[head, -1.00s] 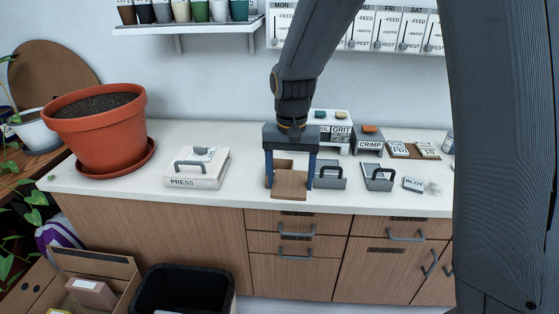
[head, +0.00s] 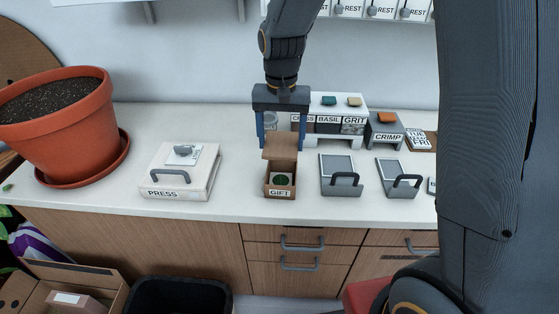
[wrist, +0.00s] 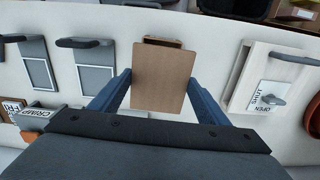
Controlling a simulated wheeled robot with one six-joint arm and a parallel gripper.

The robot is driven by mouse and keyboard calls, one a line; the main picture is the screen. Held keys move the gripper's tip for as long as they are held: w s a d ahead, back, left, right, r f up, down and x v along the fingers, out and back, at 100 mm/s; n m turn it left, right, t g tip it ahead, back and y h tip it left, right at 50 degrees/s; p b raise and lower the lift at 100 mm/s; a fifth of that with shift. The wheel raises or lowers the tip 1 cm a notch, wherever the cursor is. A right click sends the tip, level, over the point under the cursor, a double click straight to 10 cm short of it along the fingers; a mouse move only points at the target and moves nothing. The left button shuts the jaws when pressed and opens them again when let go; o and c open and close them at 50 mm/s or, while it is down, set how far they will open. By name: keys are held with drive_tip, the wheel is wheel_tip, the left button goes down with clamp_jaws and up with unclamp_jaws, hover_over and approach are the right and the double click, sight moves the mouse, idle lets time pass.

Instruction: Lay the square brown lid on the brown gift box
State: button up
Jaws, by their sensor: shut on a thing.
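The brown gift box (head: 281,194) stands open on the white counter with its GIFT label facing me. A round dark green thing (head: 282,180) lies inside it. The square brown lid (head: 281,150) is between the blue fingers of my gripper (head: 281,144), which is shut on it. In the head view the lid covers the rear of the box, and the front of the opening shows. In the wrist view the lid (wrist: 160,80) hides most of the box, with only a strip of the box (wrist: 162,41) past its edge. I cannot tell the gap between them.
A white PRESS box (head: 180,172) stands left of the gift box. Two grey handled trays (head: 341,178) (head: 396,180) stand to its right. The labelled bins (head: 329,125) and the CRIMP block (head: 386,138) are behind. A terracotta pot (head: 62,125) is at far left.

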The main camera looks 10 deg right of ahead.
wheel_tip(320, 180, down, 9)
drive_tip(key=shift+d+r+p, duration=0.1)
drive_tip(key=shift+r+p, duration=0.05)
drive_tip(key=shift+p, duration=0.8)
drive_tip(key=shift+s+f, duration=0.1)
drive_tip(key=shift+f, duration=0.25)
